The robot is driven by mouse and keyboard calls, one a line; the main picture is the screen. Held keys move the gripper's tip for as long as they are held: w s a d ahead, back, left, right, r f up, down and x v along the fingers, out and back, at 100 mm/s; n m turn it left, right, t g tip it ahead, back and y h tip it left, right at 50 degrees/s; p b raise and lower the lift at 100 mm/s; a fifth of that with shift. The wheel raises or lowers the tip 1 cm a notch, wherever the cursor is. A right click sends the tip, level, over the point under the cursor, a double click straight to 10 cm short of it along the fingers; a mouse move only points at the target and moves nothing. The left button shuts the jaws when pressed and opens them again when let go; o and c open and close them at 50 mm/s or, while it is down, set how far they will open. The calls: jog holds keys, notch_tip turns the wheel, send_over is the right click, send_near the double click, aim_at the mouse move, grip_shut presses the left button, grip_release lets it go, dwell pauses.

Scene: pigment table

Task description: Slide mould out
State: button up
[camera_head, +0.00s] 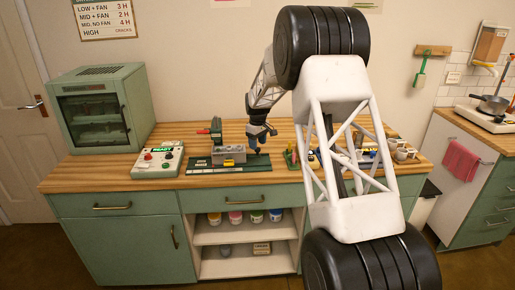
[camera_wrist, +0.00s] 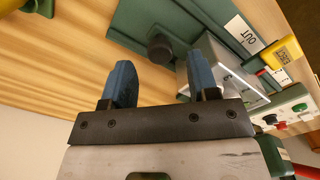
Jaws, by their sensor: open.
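The mould appears to be the grey metal block (camera_head: 229,154) on a long dark green base plate (camera_head: 208,168) on the worktop. In the wrist view the grey block (camera_wrist: 219,66) lies partly behind my right-hand finger. A dark round knob (camera_wrist: 160,49) shows beside the block, between the lines of my two blue fingers. My gripper (camera_head: 258,150) is at the block's right end in the head view. In the wrist view my gripper (camera_wrist: 160,62) is open, with its fingers apart. I cannot tell whether a finger touches the knob or block. An "OUT" label (camera_wrist: 240,33) is on the green plate.
A control box (camera_head: 158,160) with a green "READY" display stands left of the plate. A green glass-fronted cabinet (camera_head: 101,107) stands further left. A red-and-green device (camera_head: 215,130) is behind the block. Small items and cups (camera_head: 400,150) crowd the right side.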

jog(key=shift+f, duration=1.3)
jog(key=shift+c, duration=0.4)
grip_shut()
